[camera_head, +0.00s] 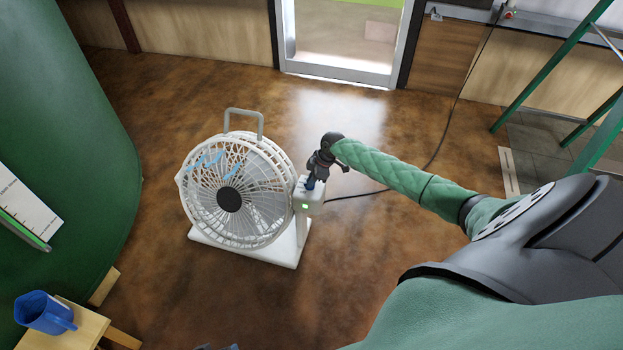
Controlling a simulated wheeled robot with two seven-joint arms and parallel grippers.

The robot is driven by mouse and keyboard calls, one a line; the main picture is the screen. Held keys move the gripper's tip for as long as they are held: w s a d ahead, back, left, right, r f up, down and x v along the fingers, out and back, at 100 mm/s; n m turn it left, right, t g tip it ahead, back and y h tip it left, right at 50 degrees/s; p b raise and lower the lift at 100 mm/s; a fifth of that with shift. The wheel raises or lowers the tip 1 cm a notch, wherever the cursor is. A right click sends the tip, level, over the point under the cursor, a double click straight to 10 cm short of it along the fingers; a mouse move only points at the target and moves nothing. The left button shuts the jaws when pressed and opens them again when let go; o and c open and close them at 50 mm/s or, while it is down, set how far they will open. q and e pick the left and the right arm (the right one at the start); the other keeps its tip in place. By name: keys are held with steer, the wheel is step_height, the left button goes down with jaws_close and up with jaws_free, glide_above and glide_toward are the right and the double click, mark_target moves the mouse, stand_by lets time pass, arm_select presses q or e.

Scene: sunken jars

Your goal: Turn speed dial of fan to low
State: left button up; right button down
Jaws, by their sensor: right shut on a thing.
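The white fan (228,186) stands on the brown floor on a flat white base, with its round grille and dark hub facing me. A small white control box (307,205) with a lit green patch is at the fan's right side. My right gripper (311,184) reaches in from the right and is shut at the top of this box, on what seems to be the speed dial. The dial is mostly hidden by the fingers, with a little dark blue showing, and its setting cannot be read. My left gripper is not clearly in view.
A black cord (358,194) runs from the box across the floor to the back wall. A large green tank (60,120) stands at left. Green metal legs (545,80) stand at right. Floor around the fan is clear.

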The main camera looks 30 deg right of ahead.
stand_by(0.3)
steer(key=c, duration=1.5)
jaws_free()
arm_select(q)
steer(key=shift+s, duration=0.1)
arm_select(e)
steer(key=shift+d+r, duration=0.2)
steer(key=shift+r, duration=0.3)
arm_select(q)
steer(key=f, duration=0.3)
steer(key=shift+w+d+b, duration=0.15)
steer(key=shift+w+b, duration=0.2)
arm_select(e)
steer(key=v, duration=0.6)
steer(key=shift+r, duration=0.35)
arm_select(q)
steer(key=shift+r, duration=0.15)
arm_select(e)
steer(key=shift+s, duration=0.15)
